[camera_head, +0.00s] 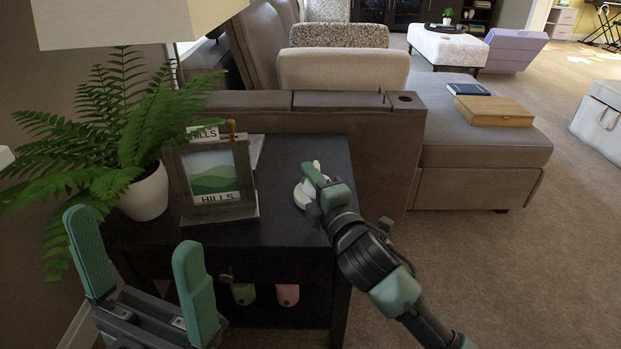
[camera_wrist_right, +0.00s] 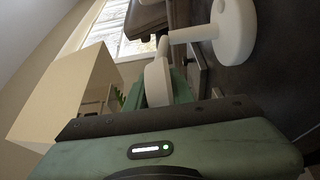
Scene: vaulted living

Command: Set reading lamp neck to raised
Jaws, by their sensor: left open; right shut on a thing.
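The white reading lamp stands on the dark side table (camera_head: 281,155). Its round base (camera_head: 300,196) shows in the head view, partly behind my right gripper. In the right wrist view, the lamp's round base (camera_wrist_right: 233,32), its neck (camera_wrist_right: 192,35) and its head (camera_wrist_right: 158,82) all show. My right gripper (camera_head: 314,176) is shut on the lamp at its head end; the exact finger contact is partly hidden. My left gripper (camera_head: 137,244) is open and empty, in front of the table at the lower left.
A framed hills picture (camera_head: 214,178) and a potted fern (camera_head: 147,193) stand left of the lamp. A large lampshade (camera_head: 140,20) hangs over the upper left; it also shows in the wrist view (camera_wrist_right: 65,95). The sofa arm (camera_head: 330,106) borders the table behind.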

